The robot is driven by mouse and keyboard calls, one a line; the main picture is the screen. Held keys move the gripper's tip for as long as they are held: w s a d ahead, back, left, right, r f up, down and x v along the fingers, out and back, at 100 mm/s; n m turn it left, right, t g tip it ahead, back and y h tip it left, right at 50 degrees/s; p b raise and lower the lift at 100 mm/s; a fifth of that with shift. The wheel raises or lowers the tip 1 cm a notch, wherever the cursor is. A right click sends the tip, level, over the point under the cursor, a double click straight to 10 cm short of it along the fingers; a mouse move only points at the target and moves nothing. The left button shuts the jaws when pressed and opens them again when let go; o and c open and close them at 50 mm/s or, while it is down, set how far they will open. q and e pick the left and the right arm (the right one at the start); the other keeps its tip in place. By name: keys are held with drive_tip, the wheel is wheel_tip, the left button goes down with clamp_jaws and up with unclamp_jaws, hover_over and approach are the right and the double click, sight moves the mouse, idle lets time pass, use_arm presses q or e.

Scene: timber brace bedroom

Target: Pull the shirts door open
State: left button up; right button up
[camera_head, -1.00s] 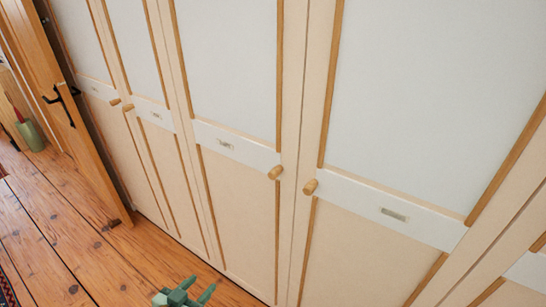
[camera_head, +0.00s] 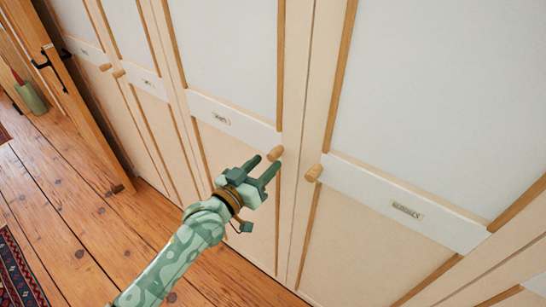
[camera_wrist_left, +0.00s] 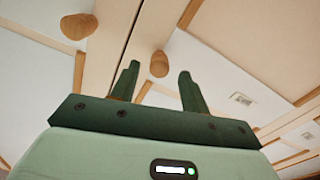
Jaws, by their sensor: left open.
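The door with a small label (camera_head: 221,119), too small to read surely, is a cream wardrobe door (camera_head: 235,178) with a pale upper panel. It looks shut. Its round wooden knob (camera_head: 275,153) is at its right edge. My green left gripper (camera_head: 265,165) is open just below and in front of this knob, its fingers pointing up at it. In the left wrist view the knob (camera_wrist_left: 159,63) shows between the two fingertips (camera_wrist_left: 157,72), with nothing gripped. Whether a finger touches it cannot be told. My right gripper is not in view.
The neighbouring door to the right has its own knob (camera_head: 314,172) close by, also in the left wrist view (camera_wrist_left: 78,27). More shut doors stand to the left. An open timber door (camera_head: 70,110) is at far left. The wooden floor (camera_head: 75,225) is clear, with a patterned rug (camera_head: 18,268).

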sight(270, 159)
use_arm(q)
drive_tip(key=x, duration=0.4)
drive_tip(key=shift+w+b, duration=0.1)
drive_tip(key=shift+b, duration=0.2)
clamp_jaws()
